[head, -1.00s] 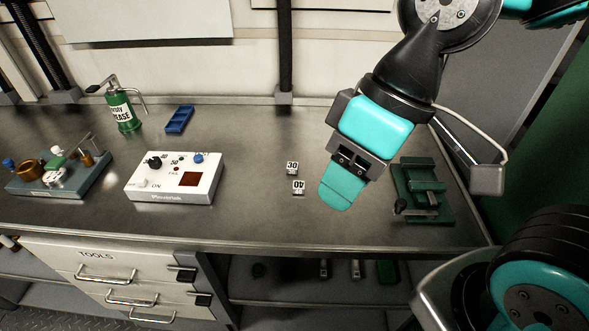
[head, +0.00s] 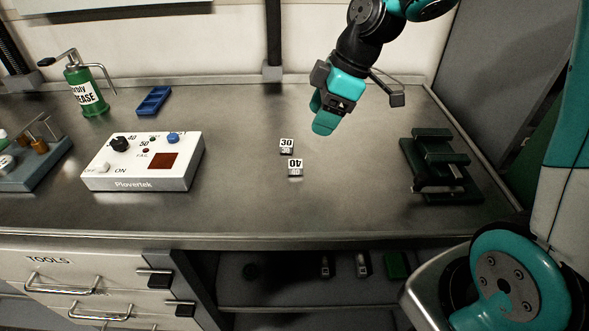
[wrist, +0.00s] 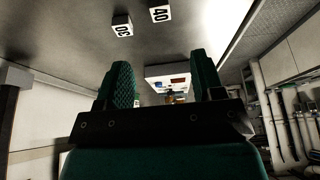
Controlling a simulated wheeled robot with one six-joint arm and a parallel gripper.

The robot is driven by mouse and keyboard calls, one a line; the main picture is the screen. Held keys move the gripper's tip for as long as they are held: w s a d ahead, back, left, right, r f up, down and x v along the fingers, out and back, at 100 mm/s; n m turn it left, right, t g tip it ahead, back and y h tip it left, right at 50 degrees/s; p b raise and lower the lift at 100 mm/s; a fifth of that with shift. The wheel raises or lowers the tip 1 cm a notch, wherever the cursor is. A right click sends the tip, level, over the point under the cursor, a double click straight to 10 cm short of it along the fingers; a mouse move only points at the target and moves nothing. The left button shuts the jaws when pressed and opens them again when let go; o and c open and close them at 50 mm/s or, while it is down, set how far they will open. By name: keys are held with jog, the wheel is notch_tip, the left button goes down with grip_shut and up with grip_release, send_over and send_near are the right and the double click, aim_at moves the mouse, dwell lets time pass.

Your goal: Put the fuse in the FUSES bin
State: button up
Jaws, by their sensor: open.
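No bin with a FUSES label is readable.
A white Plovertek tester (head: 145,162) stands left of the blocks. A blue tray (head: 154,100) and a green grease can (head: 86,88) are behind it. A dark green fixture (head: 440,165) stands at right. A TOOLS drawer unit (head: 90,285) is below. The bench around the blocks is clear.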

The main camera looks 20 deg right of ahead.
aim_at(295, 163)
jog(key=p+x, duration=0.1)
jog(key=x, duration=1.1)
jog(key=shift+f, duration=0.2)
jog(key=c, duration=1.1)
jog(key=shift+r, duration=0.15)
